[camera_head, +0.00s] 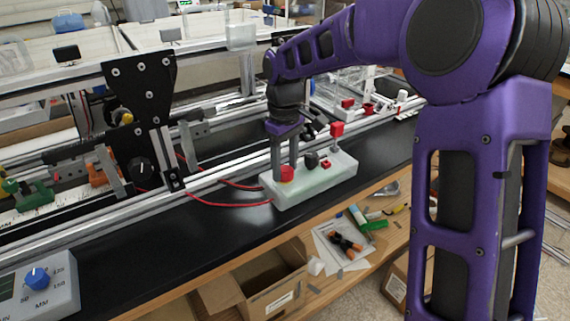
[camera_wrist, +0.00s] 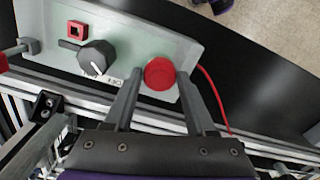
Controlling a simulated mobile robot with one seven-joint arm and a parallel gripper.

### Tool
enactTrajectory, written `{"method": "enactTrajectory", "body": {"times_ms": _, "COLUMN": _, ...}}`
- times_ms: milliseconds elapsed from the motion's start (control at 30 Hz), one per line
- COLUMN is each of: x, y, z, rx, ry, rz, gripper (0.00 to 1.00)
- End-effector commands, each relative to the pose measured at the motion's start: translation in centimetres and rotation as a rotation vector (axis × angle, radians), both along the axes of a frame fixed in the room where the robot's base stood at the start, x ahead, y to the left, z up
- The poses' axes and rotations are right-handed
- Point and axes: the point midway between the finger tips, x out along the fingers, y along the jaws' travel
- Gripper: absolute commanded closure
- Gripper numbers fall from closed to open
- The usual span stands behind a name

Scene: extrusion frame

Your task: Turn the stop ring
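The stop ring is a round red button (camera_head: 287,174) on the near left end of a pale green control box (camera_head: 318,185). In the wrist view the red button (camera_wrist: 160,73) lies between my two fingertips. My gripper (camera_head: 284,164) points down over it, with one finger on each side. In the wrist view my gripper (camera_wrist: 160,76) is open around the button, with a thin gap seeming to show at each side. Whether either fingertip touches the button cannot be told. The fingers partly hide the button in the head view.
A black rotary knob (camera_wrist: 97,58) and a small red square switch (camera_wrist: 77,30) sit on the same box, left of my fingers. A red cable (camera_head: 228,204) leaves the box. Aluminium rails (camera_head: 215,175) run behind. The black bench top (camera_head: 170,245) in front is clear.

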Motion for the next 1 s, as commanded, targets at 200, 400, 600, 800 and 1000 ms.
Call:
{"method": "enactTrajectory", "body": {"times_ms": 200, "x": 0.0, "y": 0.0, "z": 0.02, "rx": 0.0, "ry": 0.0, "rz": 0.0, "gripper": 0.86}}
{"method": "enactTrajectory", "body": {"times_ms": 400, "x": 0.01, "y": 0.01, "z": 0.04, "rx": 0.0, "ry": 0.0, "rz": -0.002, "gripper": 1.0}}
{"method": "enactTrajectory", "body": {"times_ms": 600, "x": 0.01, "y": 0.04, "z": 0.12, "rx": -0.001, "ry": -0.001, "rz": -0.035, "gripper": 1.0}}
{"method": "enactTrajectory", "body": {"times_ms": 800, "x": 0.01, "y": 0.07, "z": 0.22, "rx": -0.001, "ry": -0.001, "rz": -0.139, "gripper": 1.0}}
{"method": "enactTrajectory", "body": {"times_ms": 1000, "x": 0.02, "y": 0.09, "z": 0.26, "rx": 0.0, "ry": -0.001, "rz": -0.307, "gripper": 1.0}}
